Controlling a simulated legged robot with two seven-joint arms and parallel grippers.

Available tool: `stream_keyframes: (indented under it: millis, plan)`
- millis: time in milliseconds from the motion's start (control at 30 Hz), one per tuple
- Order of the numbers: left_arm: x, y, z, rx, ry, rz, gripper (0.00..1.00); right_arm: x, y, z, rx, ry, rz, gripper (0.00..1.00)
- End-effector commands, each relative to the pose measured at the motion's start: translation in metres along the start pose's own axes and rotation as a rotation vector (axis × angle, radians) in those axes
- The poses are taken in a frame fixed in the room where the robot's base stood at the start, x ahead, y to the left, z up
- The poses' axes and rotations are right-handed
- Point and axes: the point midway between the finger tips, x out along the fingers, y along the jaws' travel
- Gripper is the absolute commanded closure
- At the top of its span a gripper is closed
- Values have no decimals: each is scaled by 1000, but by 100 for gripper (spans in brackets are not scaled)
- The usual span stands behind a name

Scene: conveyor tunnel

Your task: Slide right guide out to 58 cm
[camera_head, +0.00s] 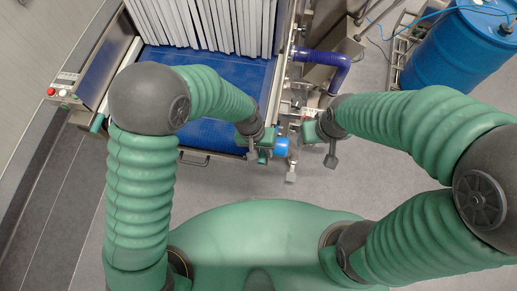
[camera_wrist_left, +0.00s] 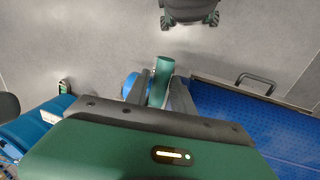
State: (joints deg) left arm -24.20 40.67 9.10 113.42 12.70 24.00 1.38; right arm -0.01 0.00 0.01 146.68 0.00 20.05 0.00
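The conveyor's blue belt (camera_head: 205,131) runs out from under white strips. A green handle (camera_head: 264,157) is at its near right corner; I take it as the right guide's handle. It also shows as a green cylinder in the left wrist view (camera_wrist_left: 161,78). My left gripper (camera_head: 257,143) is at this handle, with one dark finger on each side (camera_wrist_left: 158,92) and no clear gap, so it looks shut on it. The guide rail itself is mostly hidden by my left arm. My right gripper (camera_head: 309,132) is just right of the conveyor's right edge; its fingers are too small to read.
A blue cylinder (camera_head: 282,146) sits close beside the handle. White strips (camera_head: 215,25) hang at the tunnel mouth. A control box with buttons (camera_head: 62,88) is at left. A blue drum (camera_head: 455,48) stands at right. The grey floor in front is clear.

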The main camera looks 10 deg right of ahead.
Motion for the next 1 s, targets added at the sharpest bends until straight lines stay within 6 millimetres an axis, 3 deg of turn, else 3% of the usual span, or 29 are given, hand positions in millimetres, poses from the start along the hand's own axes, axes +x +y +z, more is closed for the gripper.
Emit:
stream_keyframes:
  millis: [100, 467, 567, 1000]
  plan:
    - [0, 0, 0, 0, -1, -1, 56, 0, 0, 0, 0, 0, 0, 40]
    - [-6, -2, 0, -1, 0, -1, 56, 3, 0, 1, 0, 0, 0, 40]
    - [-23, -3, -1, -2, 4, -1, 56, 8, 0, 2, 0, 0, 0, 40]
    - [-143, 1, -2, -1, 2, -4, 56, 32, 0, 8, 0, 0, 0, 40]
